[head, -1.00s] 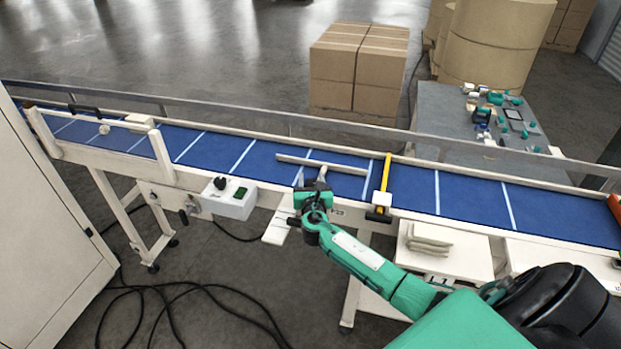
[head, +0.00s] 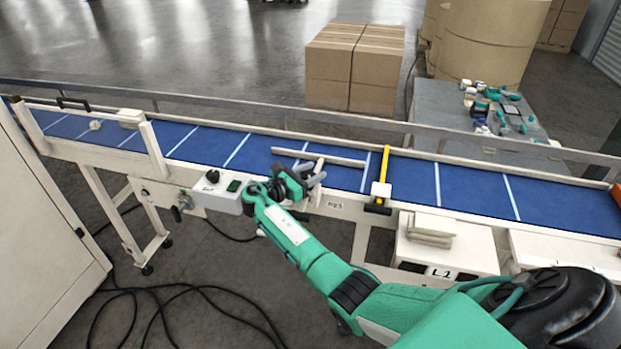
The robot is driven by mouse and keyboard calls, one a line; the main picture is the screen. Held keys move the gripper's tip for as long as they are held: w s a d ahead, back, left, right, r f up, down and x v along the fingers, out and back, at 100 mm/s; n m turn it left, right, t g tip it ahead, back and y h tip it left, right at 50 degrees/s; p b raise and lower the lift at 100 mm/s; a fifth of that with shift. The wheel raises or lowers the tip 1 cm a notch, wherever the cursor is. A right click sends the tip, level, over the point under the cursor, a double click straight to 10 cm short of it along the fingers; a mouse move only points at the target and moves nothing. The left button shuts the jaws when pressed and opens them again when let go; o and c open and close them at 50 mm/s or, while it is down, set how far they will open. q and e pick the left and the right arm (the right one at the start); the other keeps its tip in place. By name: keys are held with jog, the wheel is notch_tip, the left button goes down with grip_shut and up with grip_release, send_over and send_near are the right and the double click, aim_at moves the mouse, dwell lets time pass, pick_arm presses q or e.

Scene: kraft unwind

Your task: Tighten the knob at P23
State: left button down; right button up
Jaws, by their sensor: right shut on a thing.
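The label P23 (head: 335,205) is on the cream side rail of the conveyor, just right of my right gripper. My right gripper (head: 311,178) is at the conveyor's near edge, shut on what seems to be the knob at P23. The gripper and its wrist cover the knob, so its shape and seating cannot be made out. A pale guide bar (head: 335,160) lies over the blue belt just beyond the gripper. My left gripper is not in view.
A control box (head: 218,192) with a black dial is close left of my wrist. A yellow bar (head: 384,170) crosses the belt edge to the right. A shelf marked L1 (head: 445,252) projects below. Black cables (head: 190,290) lie on the floor.

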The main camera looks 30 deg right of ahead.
jog(key=m+g+b, duration=0.2)
jog(key=g, duration=0.2)
jog(key=m+g+y+b, duration=0.1)
jog(key=m+g+b, duration=0.2)
jog(key=g, duration=0.1)
jog(key=shift+s+r, duration=0.15)
jog(key=shift+r, duration=0.05)
jog(key=m+g+y+b, duration=0.1)
jog(key=m+g+b, duration=0.1)
jog(key=shift+s+r+g+y+b, duration=0.1)
jog(key=shift+g+y+b, duration=0.2)
jog(key=shift+g+b, duration=0.1)
jog(key=shift+m+g, duration=0.3)
jog(key=shift+r+b, duration=0.2)
jog(key=shift+b, duration=0.1)
jog(key=o, duration=0.8)
jog(key=shift+o, duration=0.9)
jog(key=shift+s+a+f, duration=0.1)
jog(key=shift+f, duration=0.1)
